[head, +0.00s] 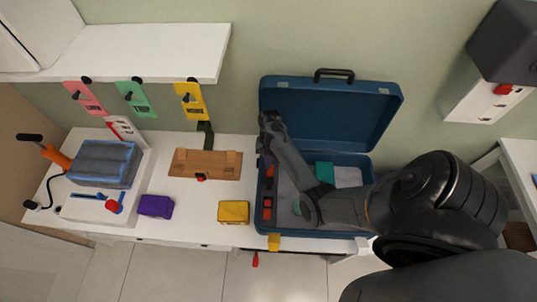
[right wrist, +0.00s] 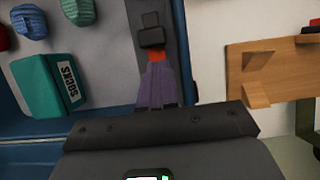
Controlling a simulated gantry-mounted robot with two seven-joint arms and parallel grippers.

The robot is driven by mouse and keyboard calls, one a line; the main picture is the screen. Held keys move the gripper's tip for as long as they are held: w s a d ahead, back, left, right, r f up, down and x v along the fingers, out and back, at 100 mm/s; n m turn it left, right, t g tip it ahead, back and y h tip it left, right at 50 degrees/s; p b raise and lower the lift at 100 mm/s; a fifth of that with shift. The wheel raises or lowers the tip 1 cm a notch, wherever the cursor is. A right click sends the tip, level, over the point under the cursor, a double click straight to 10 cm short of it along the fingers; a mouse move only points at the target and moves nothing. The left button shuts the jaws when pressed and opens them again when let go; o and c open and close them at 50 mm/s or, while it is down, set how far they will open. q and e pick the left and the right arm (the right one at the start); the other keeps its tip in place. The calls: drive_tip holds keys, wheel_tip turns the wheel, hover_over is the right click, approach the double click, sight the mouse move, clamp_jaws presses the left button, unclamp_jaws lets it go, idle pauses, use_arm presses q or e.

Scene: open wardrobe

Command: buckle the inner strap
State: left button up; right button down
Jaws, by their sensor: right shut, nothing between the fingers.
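The blue suitcase (head: 330,107) stands open on the white counter, lid up at the back. Along the left side of its base run dark strap parts with orange-red pieces (head: 267,204). My right gripper (head: 266,148) is at the left side of the suitcase, its fingers pointing down and partly hidden by its own wrist. In the right wrist view its purple-grey fingers (right wrist: 160,88) are shut and empty, close to an orange-red piece (right wrist: 157,54) and a black buckle part (right wrist: 151,32). I cannot tell whether they touch or whether the buckle is joined. My left gripper is out of view.
A teal socks box (right wrist: 52,86) lies in the suitcase beside rolled items (right wrist: 30,20). A wooden piece (head: 205,164), a yellow block (head: 233,212) and a purple block (head: 155,206) stand left of it. My right arm covers the case's right front.

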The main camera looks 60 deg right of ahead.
sight(269, 181)
drive_tip(key=x, duration=0.3)
drive_tip(key=shift+f, duration=0.2)
drive_tip(key=shift+a, duration=0.1)
drive_tip(key=shift+s+a+p, duration=0.15)
drive_tip(key=shift+p, duration=0.15)
drive_tip(key=a+p, duration=0.1)
drive_tip(key=s+a+p, duration=0.1)
drive_tip(key=a+p, duration=0.1)
drive_tip(key=s+a+p, duration=0.1)
drive_tip(key=p, duration=0.1)
drive_tip(key=shift+a, duration=0.4)
drive_tip(key=shift+s+a+p, duration=0.15)
drive_tip(key=shift+p, duration=0.15)
